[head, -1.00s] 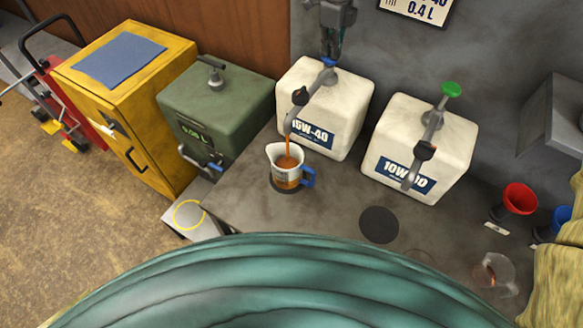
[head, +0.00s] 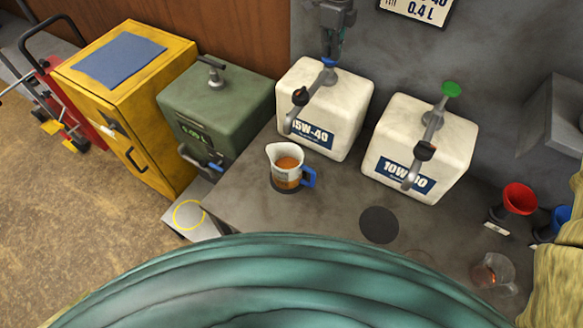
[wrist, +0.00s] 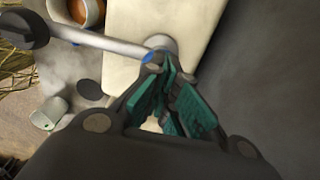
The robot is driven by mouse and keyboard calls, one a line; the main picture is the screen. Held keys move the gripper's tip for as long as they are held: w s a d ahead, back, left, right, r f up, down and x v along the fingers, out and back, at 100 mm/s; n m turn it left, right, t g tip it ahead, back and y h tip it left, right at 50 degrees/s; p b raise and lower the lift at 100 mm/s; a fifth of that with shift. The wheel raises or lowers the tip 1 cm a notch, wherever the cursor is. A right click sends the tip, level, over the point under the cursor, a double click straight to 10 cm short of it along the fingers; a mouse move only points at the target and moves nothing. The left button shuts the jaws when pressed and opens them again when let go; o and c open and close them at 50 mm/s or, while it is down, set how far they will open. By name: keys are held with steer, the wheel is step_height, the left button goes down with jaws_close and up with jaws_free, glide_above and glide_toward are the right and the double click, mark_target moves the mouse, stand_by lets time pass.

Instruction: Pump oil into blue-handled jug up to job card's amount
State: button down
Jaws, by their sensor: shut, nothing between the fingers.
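The blue-handled jug (head: 287,168) stands upright on the bench under the spout of the 15W-40 container (head: 333,108), with amber oil in it. No stream shows at the spout. My gripper (head: 331,48) is shut and empty, above the blue-topped pump (head: 328,63) of that container. In the wrist view my gripper (wrist: 170,95) is over the pump head, with the blue ring (wrist: 147,57) by the fingertips; contact is unclear. The jug (wrist: 90,12) is partly cut off there. The job card (head: 418,10) on the wall is cut off at the top and reads 0.4 L.
A 10W-40 container (head: 415,150) with a green-topped pump stands to the right. A dark round mat (head: 379,225), a clear jug (head: 493,273) and a red funnel (head: 519,199) are on the bench. A green tank (head: 213,108) and yellow cabinet (head: 165,62) stand left.

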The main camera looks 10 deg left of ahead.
steer(key=shift+r, duration=3.3)
steer(key=shift+f, duration=3.5)
steer(key=shift+r, duration=3.5)
